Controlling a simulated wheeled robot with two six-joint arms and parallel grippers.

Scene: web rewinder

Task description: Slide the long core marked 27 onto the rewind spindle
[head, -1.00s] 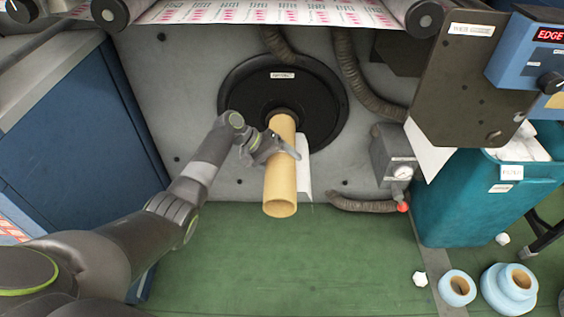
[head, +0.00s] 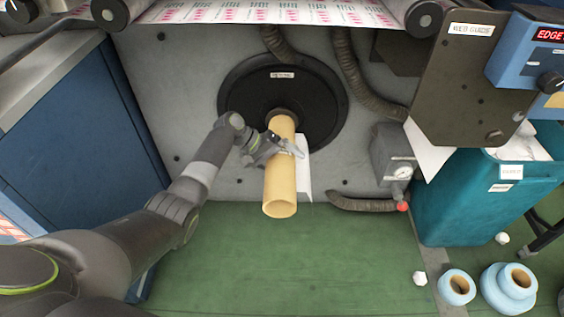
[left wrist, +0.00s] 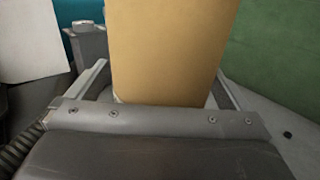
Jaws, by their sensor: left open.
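The long tan core (head: 280,185) sticks out toward me from the middle of the black round flange (head: 245,95) in the head view. Its far end is at the hub, where the spindle itself is hidden. Its near end is open and looks empty. No number shows on it. My left gripper (head: 277,148) is at the core's upper half, with its open fingers on either side of it. In the left wrist view the core (left wrist: 170,45) fills the space between the two spread fingers. My right gripper is not in view.
A blue cabinet (head: 80,130) stands at the left. A gauge box (head: 393,155), a hose (head: 362,202) and a teal bin (head: 480,200) are at the right. Light-blue rolls (head: 511,288) lie on the green floor (head: 300,260), which is clear below the core.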

